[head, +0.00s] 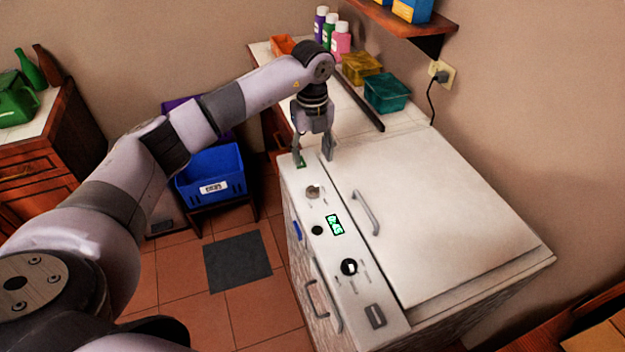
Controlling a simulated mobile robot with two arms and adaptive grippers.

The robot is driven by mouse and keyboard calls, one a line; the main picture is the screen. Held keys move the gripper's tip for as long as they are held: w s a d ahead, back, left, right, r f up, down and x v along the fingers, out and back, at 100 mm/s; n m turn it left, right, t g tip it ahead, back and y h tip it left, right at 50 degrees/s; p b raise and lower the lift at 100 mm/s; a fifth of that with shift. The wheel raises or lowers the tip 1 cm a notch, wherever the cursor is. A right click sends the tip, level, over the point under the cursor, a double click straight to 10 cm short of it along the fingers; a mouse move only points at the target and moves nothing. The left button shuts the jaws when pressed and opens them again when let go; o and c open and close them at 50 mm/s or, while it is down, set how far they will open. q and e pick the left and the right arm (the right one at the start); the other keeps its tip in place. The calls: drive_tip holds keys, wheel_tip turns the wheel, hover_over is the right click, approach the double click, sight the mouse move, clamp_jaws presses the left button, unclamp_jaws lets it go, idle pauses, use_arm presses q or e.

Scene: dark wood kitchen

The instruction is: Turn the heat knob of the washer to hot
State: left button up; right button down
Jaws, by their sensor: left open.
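The washer (450,225) is a white top-loading machine with a flat lid and a metal lid handle. Its control strip (372,290) runs along the near left side. The knob labels are too small to read, so I cannot tell which is the heat knob. My left gripper (314,162) points down, open and empty, over the far end of the strip, beyond the silver knob. My right gripper is not in view.
A blue bin (211,174) stands left of the washer. Behind the washer, a counter holds bottles (340,40), a yellow basket (361,68) and a teal basket (387,92). A wall shelf (405,22) overhangs at the top. The washer lid is clear.

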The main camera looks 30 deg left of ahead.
sight(312, 186)
use_arm(q)
wheel_tip(312, 186, down, 11)
drive_tip(key=shift+f+p, duration=0.1)
drive_tip(key=shift+p, duration=1.15)
drive_tip(key=shift+c, duration=0.3)
drive_tip(key=c, duration=1.1)
